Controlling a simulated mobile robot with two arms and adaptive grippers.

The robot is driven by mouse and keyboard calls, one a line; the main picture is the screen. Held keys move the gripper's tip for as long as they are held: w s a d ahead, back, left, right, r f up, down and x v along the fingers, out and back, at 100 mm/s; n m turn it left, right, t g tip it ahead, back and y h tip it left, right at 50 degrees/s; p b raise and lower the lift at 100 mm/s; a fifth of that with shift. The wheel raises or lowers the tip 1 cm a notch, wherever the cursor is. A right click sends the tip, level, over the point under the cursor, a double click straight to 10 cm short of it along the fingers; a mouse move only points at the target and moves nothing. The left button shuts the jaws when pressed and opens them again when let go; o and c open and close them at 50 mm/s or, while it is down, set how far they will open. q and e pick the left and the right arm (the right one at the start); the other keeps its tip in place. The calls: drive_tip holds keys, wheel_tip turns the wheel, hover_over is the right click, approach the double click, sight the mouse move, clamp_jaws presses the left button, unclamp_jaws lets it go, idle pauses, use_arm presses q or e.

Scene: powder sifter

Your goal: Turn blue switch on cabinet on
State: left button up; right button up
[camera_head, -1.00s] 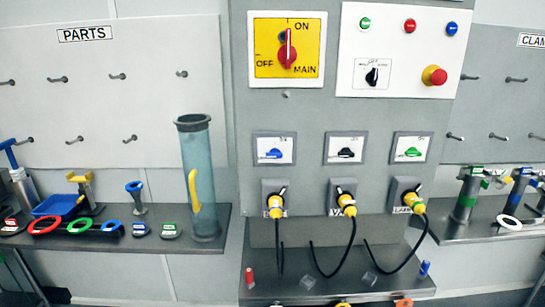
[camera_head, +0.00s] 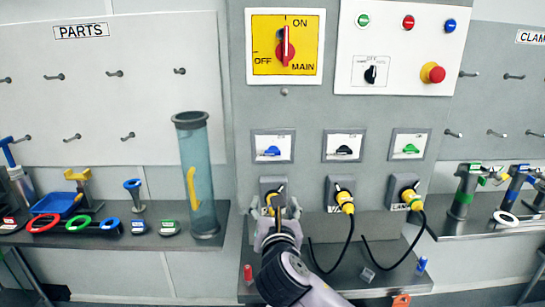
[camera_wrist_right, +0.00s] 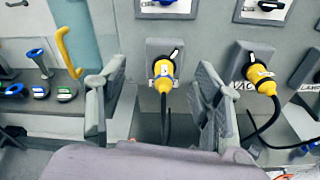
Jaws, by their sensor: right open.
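The blue switch (camera_head: 272,151) sits on a white plate on the grey cabinet (camera_head: 310,112), the leftmost of three such switches. Its lower part shows at the top of the right wrist view (camera_wrist_right: 165,3). My right gripper (camera_head: 278,205) is open and empty, below the blue switch and in front of the leftmost socket. In the right wrist view its fingers (camera_wrist_right: 158,100) stand apart on either side of a yellow plug (camera_wrist_right: 163,75), with no visible contact. My left gripper is not in view.
Black (camera_head: 344,146) and green (camera_head: 410,148) switches sit to the right of the blue one. Yellow plugs with hanging black cables are below. A red main switch (camera_head: 285,50) is above. A shelf with a tall clear cylinder (camera_head: 198,180) stands at left.

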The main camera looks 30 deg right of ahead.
wheel_tip(320, 180, up, 4)
drive_tip(key=n+h, duration=0.1)
drive_tip(key=n, duration=0.1)
drive_tip(key=t+p, duration=0.1)
drive_tip(key=p, duration=0.3)
approach(272, 154)
drive_tip(key=x, duration=0.8)
drive_tip(key=shift+w+d, duration=0.25)
drive_tip(key=c, duration=1.2)
drive_tip(key=shift+o, duration=0.2)
